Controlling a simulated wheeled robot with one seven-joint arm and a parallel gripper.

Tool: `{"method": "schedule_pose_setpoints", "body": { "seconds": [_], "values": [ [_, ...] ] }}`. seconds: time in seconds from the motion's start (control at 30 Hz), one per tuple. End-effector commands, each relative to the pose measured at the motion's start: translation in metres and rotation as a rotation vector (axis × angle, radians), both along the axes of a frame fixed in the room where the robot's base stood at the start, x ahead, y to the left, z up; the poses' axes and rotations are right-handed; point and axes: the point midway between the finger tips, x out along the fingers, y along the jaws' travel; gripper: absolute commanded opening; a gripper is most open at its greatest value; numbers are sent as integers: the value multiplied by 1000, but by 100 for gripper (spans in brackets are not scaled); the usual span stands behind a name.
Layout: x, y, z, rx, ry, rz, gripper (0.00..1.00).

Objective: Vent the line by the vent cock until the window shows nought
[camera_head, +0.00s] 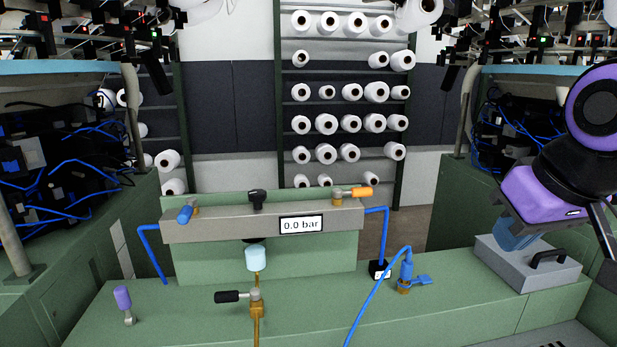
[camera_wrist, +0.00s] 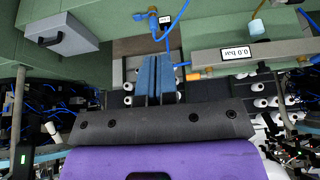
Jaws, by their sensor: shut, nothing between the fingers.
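The window (camera_head: 301,224) on the grey manifold bar (camera_head: 225,228) reads 0.0 bar; it also shows upside down in the wrist view (camera_wrist: 234,53). No label marks the vent cock. The bar carries a blue lever (camera_head: 185,214) at left, a black knob (camera_head: 257,196) on top and an orange lever (camera_head: 362,192) at right, pointing right. A black-handled valve (camera_head: 230,296) sits on the brass pipe below, and a purple-handled lever (camera_head: 122,298) stands at front left. My gripper (camera_head: 517,236) is shut and empty, at right, apart from all valves; its blue fingers show in the wrist view (camera_wrist: 155,78).
A grey box (camera_head: 525,272) with a black handle stands on the green bench near my gripper. A blue-handled fitting (camera_head: 407,272) with a looping blue hose (camera_head: 367,304) stands between the manifold and that box. Yarn racks fill the back, with machines either side.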

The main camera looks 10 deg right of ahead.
Motion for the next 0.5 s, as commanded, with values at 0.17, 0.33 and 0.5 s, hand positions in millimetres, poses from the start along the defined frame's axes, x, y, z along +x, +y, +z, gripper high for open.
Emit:
{"method": "schedule_pose_setpoints", "body": {
  "seconds": [0.17, 0.33, 0.5],
  "values": [
    [24, 4, 21, -13, 45, -2, 0],
    [70, 12, 52, -31, 126, -3, 0],
    [120, 23, 77, -48, 209, -1, 0]
  ]
}}
